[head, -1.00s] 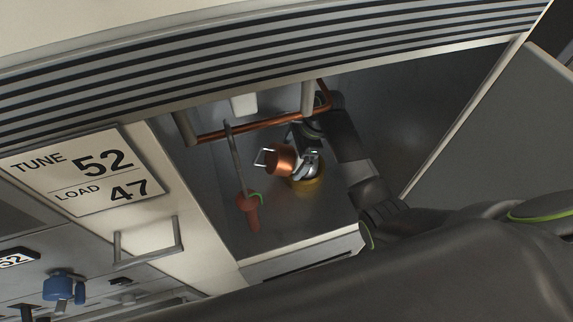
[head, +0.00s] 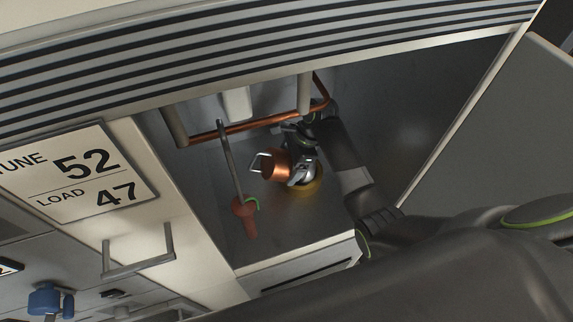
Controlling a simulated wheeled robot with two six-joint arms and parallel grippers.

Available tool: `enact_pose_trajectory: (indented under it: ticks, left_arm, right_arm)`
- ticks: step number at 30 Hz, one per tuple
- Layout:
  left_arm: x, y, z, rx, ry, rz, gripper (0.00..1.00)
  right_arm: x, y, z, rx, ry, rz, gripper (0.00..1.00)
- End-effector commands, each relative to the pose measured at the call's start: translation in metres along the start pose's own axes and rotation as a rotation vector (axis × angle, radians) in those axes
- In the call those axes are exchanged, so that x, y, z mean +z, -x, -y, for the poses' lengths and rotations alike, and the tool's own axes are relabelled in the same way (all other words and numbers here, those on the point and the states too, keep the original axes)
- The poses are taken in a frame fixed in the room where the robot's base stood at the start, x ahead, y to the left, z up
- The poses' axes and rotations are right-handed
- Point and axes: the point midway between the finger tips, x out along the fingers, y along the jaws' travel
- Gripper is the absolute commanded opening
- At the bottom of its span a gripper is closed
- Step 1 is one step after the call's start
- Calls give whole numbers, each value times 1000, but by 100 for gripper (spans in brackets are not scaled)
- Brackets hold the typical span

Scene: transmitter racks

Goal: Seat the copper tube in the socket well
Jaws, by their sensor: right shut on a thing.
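The copper tube (head: 275,165) is a short copper cylinder with a wire handle on its left side. It is inside the open rack compartment, lying tilted beside my right gripper (head: 300,172). My right gripper is shut on the tube, its arm reaching in from the right. The socket well (head: 312,187) is a round brass-coloured ring on the compartment floor, just below and right of the tube and partly hidden by the gripper. I cannot tell whether the tube touches the ring. My left gripper is not in view.
A copper pipe (head: 240,130) crosses the compartment behind the tube. A rod with a red handle (head: 245,212) stands at its left. A louvred panel (head: 250,55) overhangs the top. An open grey door (head: 500,140) is at right. A TUNE/LOAD plate (head: 85,180) is at left.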

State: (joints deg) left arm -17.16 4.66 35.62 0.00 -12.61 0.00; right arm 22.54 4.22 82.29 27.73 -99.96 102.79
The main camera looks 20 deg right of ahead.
Motion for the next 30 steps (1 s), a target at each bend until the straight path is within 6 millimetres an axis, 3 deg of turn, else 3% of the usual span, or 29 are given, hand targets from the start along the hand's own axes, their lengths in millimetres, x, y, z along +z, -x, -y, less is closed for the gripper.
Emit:
enact_pose_trajectory:
  ticks: [1, 8, 19, 30]
  left_arm:
    - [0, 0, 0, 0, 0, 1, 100]
    - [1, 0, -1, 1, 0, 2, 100]
    - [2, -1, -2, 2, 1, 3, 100]
    - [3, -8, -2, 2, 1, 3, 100]
  right_arm:
    - [0, 0, 0, 2, 0, 0, 40]
    - [0, 0, 0, 2, 0, 0, 10]
    - [5, 10, 2, -6, 5, 3, 10]
    - [28, 66, 3, -10, 7, 3, 10]
